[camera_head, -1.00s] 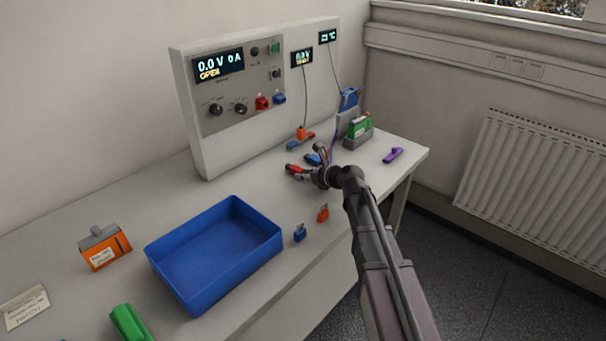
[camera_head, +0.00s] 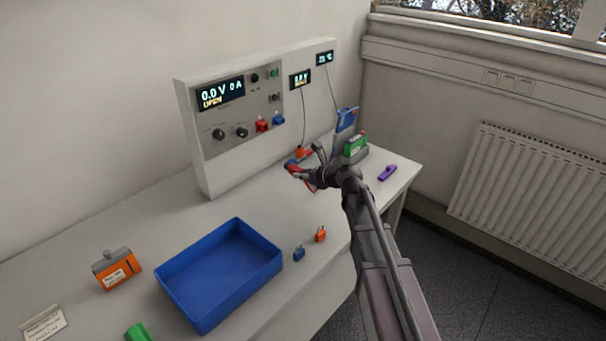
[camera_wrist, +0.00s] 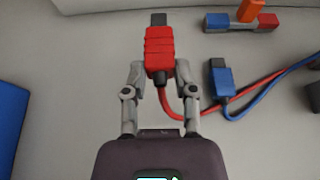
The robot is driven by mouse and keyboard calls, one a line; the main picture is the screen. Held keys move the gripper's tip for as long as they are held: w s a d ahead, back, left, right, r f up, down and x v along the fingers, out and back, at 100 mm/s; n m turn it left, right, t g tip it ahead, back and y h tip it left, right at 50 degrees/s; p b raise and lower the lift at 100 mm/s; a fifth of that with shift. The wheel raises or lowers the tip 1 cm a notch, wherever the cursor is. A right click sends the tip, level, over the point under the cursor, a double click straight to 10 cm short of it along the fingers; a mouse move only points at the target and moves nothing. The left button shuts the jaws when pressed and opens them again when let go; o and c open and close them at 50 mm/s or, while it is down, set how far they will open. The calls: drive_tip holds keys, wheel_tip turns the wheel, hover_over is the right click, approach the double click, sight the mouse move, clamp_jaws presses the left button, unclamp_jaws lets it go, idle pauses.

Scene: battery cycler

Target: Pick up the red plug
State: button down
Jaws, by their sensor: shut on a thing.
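The red plug (camera_wrist: 159,48) is between the two fingers of my gripper (camera_wrist: 161,78) in the wrist view, its dark metal tip pointing away from me. A red cable runs from its near end, curving right. My gripper is shut on it. In the head view my gripper (camera_head: 308,177) is over the table in front of the cycler panel, with the red plug (camera_head: 292,170) showing at its left. I cannot tell from these views how high it is above the table.
A blue plug (camera_wrist: 221,78) with a blue cable lies to the right. Behind it is a red-and-blue block (camera_wrist: 240,23) with an orange piece. A blue tray (camera_head: 175,285) stands left of my arm. A green battery (camera_head: 355,147) sits in a holder at the back right.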

drive_tip(key=shift+r+p, duration=0.55)
drive_tip(key=shift+r, duration=0.25)
drive_tip(key=shift+w+a+r+p, duration=0.1)
drive_tip(key=shift+w+r+p, duration=0.05)
drive_tip(key=shift+r+p, duration=0.35)
wheel_tip(320, 180, up, 7)
drive_tip(key=w+a+p, duration=0.1)
drive_tip(key=w+p, duration=0.2)
drive_tip(key=p, duration=0.4)
drive_tip(key=shift+a, duration=0.25)
drive_tip(key=shift+a, duration=0.1)
drive_tip(key=shift+w+a, duration=0.9)
drive_tip(key=shift+a, duration=0.25)
drive_tip(key=shift+w+a, duration=0.9)
drive_tip(key=shift+a, duration=0.2)
drive_tip(key=shift+w+a, duration=0.55)
drive_tip(key=shift+a, duration=0.1)
idle(2.4)
